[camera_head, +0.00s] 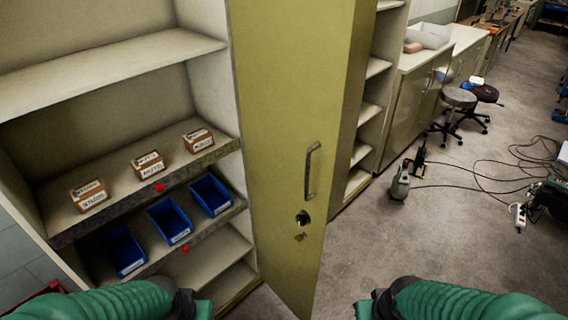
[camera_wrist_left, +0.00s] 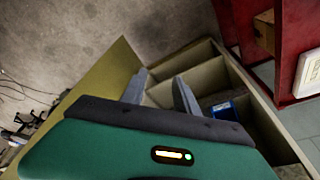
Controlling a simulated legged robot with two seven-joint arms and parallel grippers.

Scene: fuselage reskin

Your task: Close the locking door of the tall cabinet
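The tall cabinet (camera_head: 215,95) stands at the left with its shelves exposed. Its yellow-green locking door (camera_head: 275,110) stands open, swung outward, with a vertical metal handle (camera_head: 312,170) and a lock with a key (camera_head: 302,218) below it. The door also shows at the left of the left wrist view (camera_wrist_left: 105,80). My left gripper (camera_wrist_left: 160,85) has its two fingers apart and nothing visible between them, in front of the cabinet's lower shelves. In the head view only my green forearms show at the bottom edge; my right gripper's fingers are out of the picture.
Small cardboard boxes (camera_head: 148,164) and blue bins (camera_head: 170,221) sit on the shelves. A red cabinet (camera_wrist_left: 245,25) shows in the wrist view. Stools (camera_head: 459,98), a grey tool (camera_head: 399,184), cables and a power strip (camera_head: 520,217) stand or lie on the floor at right. Floor beside the door is clear.

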